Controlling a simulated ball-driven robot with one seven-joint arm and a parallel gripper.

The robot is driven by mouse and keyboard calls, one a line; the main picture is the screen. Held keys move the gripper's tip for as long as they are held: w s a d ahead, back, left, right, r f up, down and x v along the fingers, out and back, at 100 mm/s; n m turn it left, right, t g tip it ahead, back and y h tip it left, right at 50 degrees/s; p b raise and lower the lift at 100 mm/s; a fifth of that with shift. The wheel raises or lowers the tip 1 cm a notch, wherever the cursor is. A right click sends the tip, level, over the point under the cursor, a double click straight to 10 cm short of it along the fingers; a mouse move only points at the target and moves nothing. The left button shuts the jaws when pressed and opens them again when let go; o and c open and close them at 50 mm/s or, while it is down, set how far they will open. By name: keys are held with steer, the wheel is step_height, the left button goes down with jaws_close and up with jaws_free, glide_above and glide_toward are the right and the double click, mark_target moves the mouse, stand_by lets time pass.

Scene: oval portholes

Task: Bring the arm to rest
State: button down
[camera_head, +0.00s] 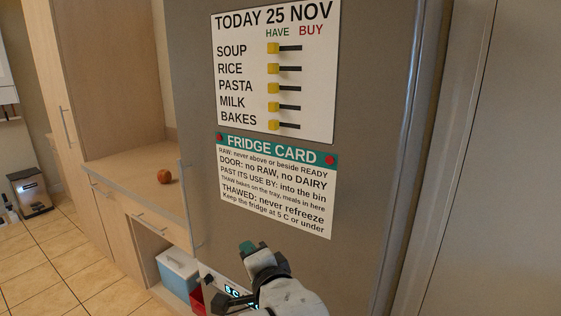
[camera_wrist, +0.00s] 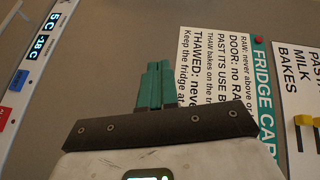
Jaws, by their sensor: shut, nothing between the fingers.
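My gripper (camera_head: 247,247) is in the lower middle of the head view, in front of the grey-brown fridge door (camera_head: 350,200). In the wrist view my gripper (camera_wrist: 154,66) shows its green fingers together, with nothing between them. The fingers are below the fridge card (camera_head: 278,185) in the head view. In the wrist view the fridge card (camera_wrist: 225,70) appears sideways, behind and to the right of the fingers. I cannot tell how far the fingertips are from the door. Part of my arm runs off the bottom edge of the head view.
A list board (camera_head: 240,100) with several yellow sliders is above the card. A display strip (camera_wrist: 40,50) is at left in the wrist view. A counter (camera_head: 125,170) holds an orange round item (camera_head: 164,176); a blue-white box (camera_head: 178,270) sits below. Tiled floor (camera_head: 60,270) shows at left.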

steer(key=s+d+f+n+g+h, duration=0.3)
steer(key=s+d+f, duration=0.3)
steer(key=d+f, duration=0.5)
steer(key=s+d+f+n+g+h, duration=0.25)
steer(key=s+d+f, duration=0.5)
steer(key=d, duration=0.45)
steer(key=s+d+f+n+g, duration=0.1)
steer(key=s+d+f+g, duration=0.1)
steer(key=s, duration=0.7)
steer(key=s+d+f+n+g+h, duration=0.1)
steer(key=s+d+f, duration=0.4)
steer(key=s, duration=0.5)
steer(key=s+d+f+n+g, duration=0.2)
steer(key=s+g, duration=0.3)
steer(key=s, duration=0.5)
steer(key=shift+d+f, duration=0.85)
steer(key=shift+f, duration=0.05)
steer(key=shift+n+h, duration=0.25)
